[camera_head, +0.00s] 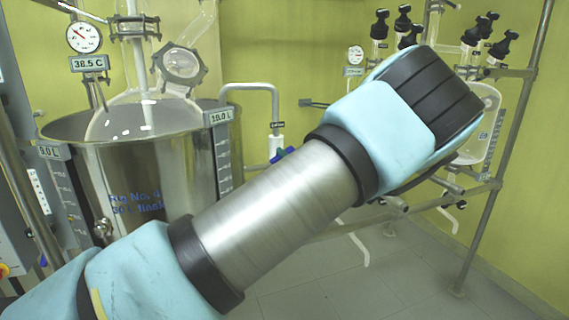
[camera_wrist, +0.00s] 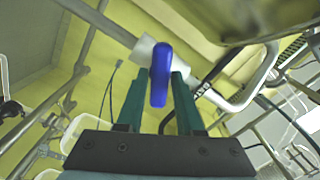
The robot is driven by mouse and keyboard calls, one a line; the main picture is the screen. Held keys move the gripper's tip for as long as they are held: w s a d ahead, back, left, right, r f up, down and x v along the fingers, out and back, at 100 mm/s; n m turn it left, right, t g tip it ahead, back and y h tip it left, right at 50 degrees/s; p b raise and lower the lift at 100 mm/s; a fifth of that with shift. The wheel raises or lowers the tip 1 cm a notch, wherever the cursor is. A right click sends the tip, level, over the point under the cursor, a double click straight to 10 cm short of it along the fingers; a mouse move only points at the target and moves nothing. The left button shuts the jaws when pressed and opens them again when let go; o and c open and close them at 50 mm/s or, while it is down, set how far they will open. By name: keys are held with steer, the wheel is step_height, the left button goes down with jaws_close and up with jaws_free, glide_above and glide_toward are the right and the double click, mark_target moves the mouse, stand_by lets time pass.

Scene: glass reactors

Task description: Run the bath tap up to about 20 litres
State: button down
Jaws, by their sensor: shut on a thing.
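The tap's blue handle (camera_head: 283,154) shows in the head view below a pale spout pipe (camera_head: 251,86) that bends over the rim of the steel bath (camera_head: 188,172). In the wrist view the blue handle (camera_wrist: 161,62) stands between the green fingers of my gripper (camera_wrist: 160,78), which is shut on it. A tag on the bath's right rim (camera_head: 221,116) reads 10.0 L, above a graduated scale (camera_head: 223,165). The water surface and any stream from the spout cannot be made out.
A glass vessel (camera_head: 145,115) sits inside the bath. A dial gauge (camera_head: 84,37) hangs above a 38.5 C tag (camera_head: 89,63). A left rim tag (camera_head: 50,152) is hard to read. A metal frame with black-capped valves (camera_head: 403,18) stands at right. Grey floor (camera_head: 400,270) is open below.

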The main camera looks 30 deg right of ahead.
steer(key=shift+n, duration=0.5)
steer(key=c, duration=0.7)
jaws_free()
steer(key=s+b, duration=0.1)
steer(key=s, duration=0.2)
steer(key=s+a, duration=0.1)
steer(key=s, duration=0.3)
steer(key=s+b, duration=0.1)
steer(key=s, duration=0.2)
steer(key=shift+s+a+b, duration=0.15)
steer(key=shift+s+b, duration=0.2)
steer(key=shift+s, duration=0.05)
